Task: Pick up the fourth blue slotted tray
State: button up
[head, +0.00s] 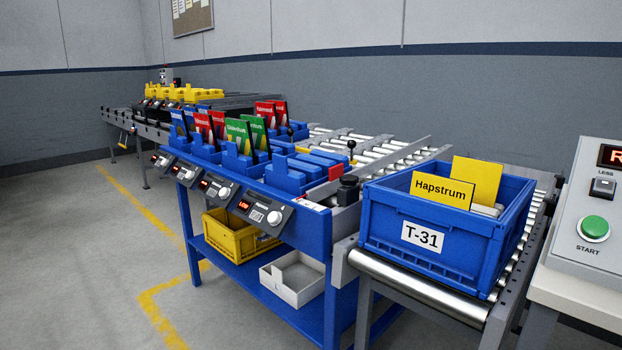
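Several blue slotted trays stand in a row on the blue bench (228,262). Those toward the far end hold upright blue, red and green cards. The nearest blue slotted tray (285,178), behind the panel lit in red, shows no card; I cannot tell for certain that it is the fourth. The tray holding green cards (236,163) stands just to its left. Other blue blocks or trays behind are partly hidden. My gripper is not in view.
A blue crate (395,243) marked T-31, with yellow cards, stands on rollers at right. A control box (590,235) with a green button is at the far right. Yellow (229,238) and white (294,280) bins sit on the lower shelf. Floor at left is clear.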

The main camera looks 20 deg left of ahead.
aim_at(295, 177)
jog(key=k, duration=0.5)
jog(key=u, duration=2.25)
jog(key=i, duration=1.35)
jog(key=z, duration=2.25)
